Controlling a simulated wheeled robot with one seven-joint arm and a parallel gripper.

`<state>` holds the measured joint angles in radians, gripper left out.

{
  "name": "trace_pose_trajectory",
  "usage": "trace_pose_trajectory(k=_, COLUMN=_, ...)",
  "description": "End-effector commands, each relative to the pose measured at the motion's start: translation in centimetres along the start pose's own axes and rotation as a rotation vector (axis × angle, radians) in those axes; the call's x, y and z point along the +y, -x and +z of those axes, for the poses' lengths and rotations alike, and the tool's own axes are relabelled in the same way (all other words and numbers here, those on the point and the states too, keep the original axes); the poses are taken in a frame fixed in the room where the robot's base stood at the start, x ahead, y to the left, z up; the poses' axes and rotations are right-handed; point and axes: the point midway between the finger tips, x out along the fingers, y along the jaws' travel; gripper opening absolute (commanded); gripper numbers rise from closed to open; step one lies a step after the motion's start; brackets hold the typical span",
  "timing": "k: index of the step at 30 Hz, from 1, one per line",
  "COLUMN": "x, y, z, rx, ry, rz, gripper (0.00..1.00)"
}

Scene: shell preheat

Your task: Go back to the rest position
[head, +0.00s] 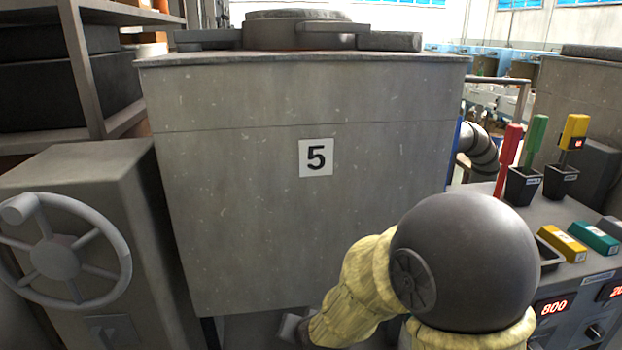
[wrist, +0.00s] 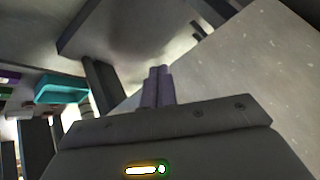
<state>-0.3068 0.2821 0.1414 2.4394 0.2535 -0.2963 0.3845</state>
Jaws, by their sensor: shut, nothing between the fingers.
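My arm reaches in from the bottom of the head view, in front of the grey furnace block marked 5 (head: 230,210). My gripper (head: 290,328) shows only in part there, low beside the block's lower front. In the wrist view my gripper (wrist: 158,72) has its two purple-grey fingers together, shut and empty. The furnace's pale speckled side fills the right of the wrist view. Much of the gripper is hidden by my forearm in the head view.
A grey cabinet with a handwheel (head: 55,262) stands at left. At right, a console (head: 590,275) carries red, green and yellow tools in black holders and a lit 800 display. Shelving (head: 100,70) rises at upper left. A pipe (head: 478,150) runs behind the furnace.

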Motion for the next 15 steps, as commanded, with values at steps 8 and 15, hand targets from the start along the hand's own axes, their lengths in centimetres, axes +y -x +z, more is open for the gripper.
trace_pose_trajectory(k=8, x=10.8, y=7.0, z=0.5, rx=-0.215, ry=0.169, rz=0.205, gripper=0.00)
trace_pose_trajectory(k=15, x=16.6, y=12.3, z=2.6, rx=-0.384, ry=0.244, rz=0.302, gripper=0.00)
